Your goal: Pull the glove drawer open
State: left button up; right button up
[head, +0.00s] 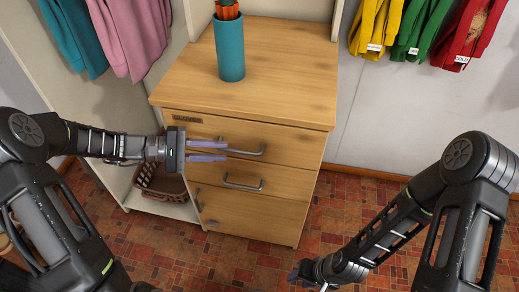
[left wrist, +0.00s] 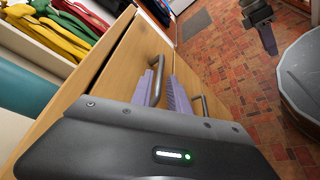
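A wooden cabinet (head: 245,85) has a top drawer (head: 290,147) with a small dark label at its upper left, too small to read. The drawer front looks flush with the cabinet. Its grey bar handle (head: 250,153) also shows in the left wrist view (left wrist: 157,72). My left gripper (head: 226,151) is at this drawer, its two purple fingers apart, one above the other. In the left wrist view the handle shows at the fingers (left wrist: 163,92); I cannot tell whether they touch it. My right gripper (head: 306,279) hangs low at the right, away from the cabinet, its fingers unclear.
A second drawer with a handle (head: 243,185) and a lower door (head: 245,215) are below. A teal cup (head: 230,50) with orange items stands on top. A brown basket (head: 160,184) is at left. Coloured garments (head: 420,30) hang behind. The tiled floor in front is clear.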

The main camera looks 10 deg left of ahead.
aim_at(238, 152)
dwell(0.3)
pick_arm(q)
jog(key=shift+x, duration=3.9)
jog(key=shift+c, duration=0.3)
grip_shut()
